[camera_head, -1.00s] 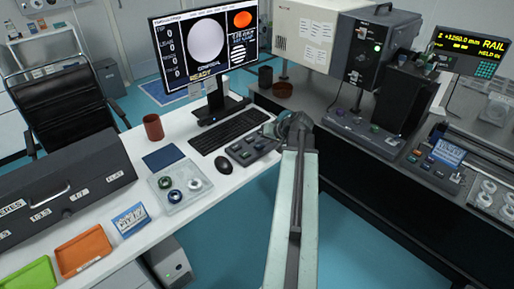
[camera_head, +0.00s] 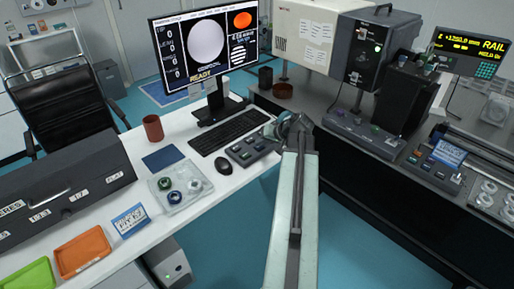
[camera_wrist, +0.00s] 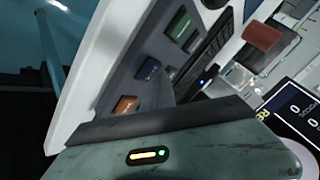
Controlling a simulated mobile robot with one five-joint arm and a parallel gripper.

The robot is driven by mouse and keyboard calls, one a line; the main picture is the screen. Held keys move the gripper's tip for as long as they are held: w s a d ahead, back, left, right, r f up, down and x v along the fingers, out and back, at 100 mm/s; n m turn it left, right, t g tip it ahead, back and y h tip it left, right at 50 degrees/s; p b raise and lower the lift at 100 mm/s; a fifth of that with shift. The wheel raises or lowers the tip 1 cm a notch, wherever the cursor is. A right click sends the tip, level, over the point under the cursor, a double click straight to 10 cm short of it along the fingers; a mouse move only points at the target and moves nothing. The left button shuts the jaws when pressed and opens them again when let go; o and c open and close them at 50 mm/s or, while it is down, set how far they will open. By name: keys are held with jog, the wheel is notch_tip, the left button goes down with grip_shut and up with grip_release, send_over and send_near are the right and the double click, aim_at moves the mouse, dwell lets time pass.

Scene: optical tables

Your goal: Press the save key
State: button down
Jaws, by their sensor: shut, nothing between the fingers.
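A dark key box (camera_head: 250,152) with several keys sits on the white desk, right of the mouse. The key labels are too small to read, so I cannot tell which is the save key. My gripper (camera_head: 290,127) is shut and empty at the right end of the box, partly hiding it. In the wrist view my gripper (camera_wrist: 178,88) reaches over the panel near the keys; contact cannot be told.
A keyboard (camera_head: 229,132), mouse (camera_head: 222,166) and monitor (camera_head: 205,50) reading READY stand beside and behind the key box. A red cup (camera_head: 153,128) and a clear tray (camera_head: 180,187) are to the left. A bench with instruments (camera_head: 345,60) stands at the right, across a floor gap.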

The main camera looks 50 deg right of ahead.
aim_at(261, 147)
jog(key=shift+r+p, duration=0.45)
jog(key=shift+r, duration=0.2)
notch_tip(261, 147, up, 5)
jog(key=p, duration=0.5)
jog(key=shift+r, duration=0.1)
dwell(0.4)
